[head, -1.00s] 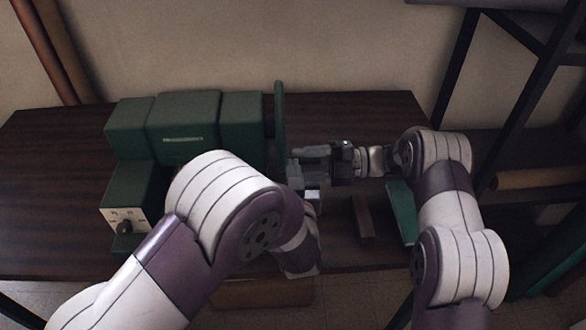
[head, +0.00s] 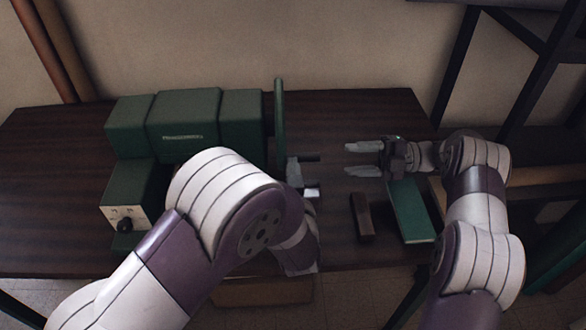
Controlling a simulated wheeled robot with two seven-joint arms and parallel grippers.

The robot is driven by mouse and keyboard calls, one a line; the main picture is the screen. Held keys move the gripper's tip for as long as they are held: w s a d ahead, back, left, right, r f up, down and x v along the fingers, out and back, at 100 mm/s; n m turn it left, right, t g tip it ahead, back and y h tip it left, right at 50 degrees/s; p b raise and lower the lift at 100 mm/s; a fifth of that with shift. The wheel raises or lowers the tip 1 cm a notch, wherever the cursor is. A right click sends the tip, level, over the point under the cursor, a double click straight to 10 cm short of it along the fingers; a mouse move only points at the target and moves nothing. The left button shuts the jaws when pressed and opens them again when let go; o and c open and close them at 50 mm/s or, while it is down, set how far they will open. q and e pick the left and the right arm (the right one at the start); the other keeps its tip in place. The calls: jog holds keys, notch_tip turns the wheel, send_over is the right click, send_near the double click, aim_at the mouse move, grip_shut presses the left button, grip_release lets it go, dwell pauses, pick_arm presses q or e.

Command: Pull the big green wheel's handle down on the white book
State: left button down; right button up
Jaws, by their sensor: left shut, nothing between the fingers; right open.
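The big green wheel (head: 279,115) stands edge-on at the right end of the green machine (head: 185,125). A short dark peg (head: 309,158), which looks like its handle, sticks out to the right from the wheel's side. My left gripper (head: 294,168) is shut and empty, close to the wheel and just below the peg; my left arm hides part of it. I cannot tell whether it touches the peg. My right gripper (head: 350,159) is open and empty, pointing left, with a gap between it and the peg. I cannot make out a white book clearly.
A small white patch (head: 312,192) shows beside my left gripper. A dark brown block (head: 362,218) and a teal book (head: 411,211) lie on the dark table (head: 365,110) at right. A panel with a knob (head: 124,225) is at the machine's front left. The table's back right is clear.

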jog(key=w+a+r+m+t+h, duration=0.2)
jog(key=w+r+m+t+h, duration=0.5)
jog(key=w+m+t, duration=0.4)
jog(key=s+d+f+m+g+h, duration=0.1)
jog(key=s+f+m+g+h, duration=0.1)
jog(key=s+m, duration=0.4)
jog(key=s+d+f+m+g+h, duration=0.1)
jog(key=s+f+m+g+h, duration=0.2)
jog(key=s, duration=1.1)
jog(key=s+f+m+g+h, duration=0.3)
jog(key=s+f+m+h, duration=0.2)
jog(key=s+m, duration=0.5)
jog(key=shift+s+d+f+h, duration=0.2)
jog(key=shift+d+f+h, duration=0.2)
jog(key=shift+h, duration=0.2)
jog(key=s, duration=0.1)
jog(key=s+f+g, duration=0.1)
jog(key=s+m+b, duration=0.1)
jog(key=shift+s+a+f+g, duration=0.15)
jog(key=shift+a+g, duration=0.15)
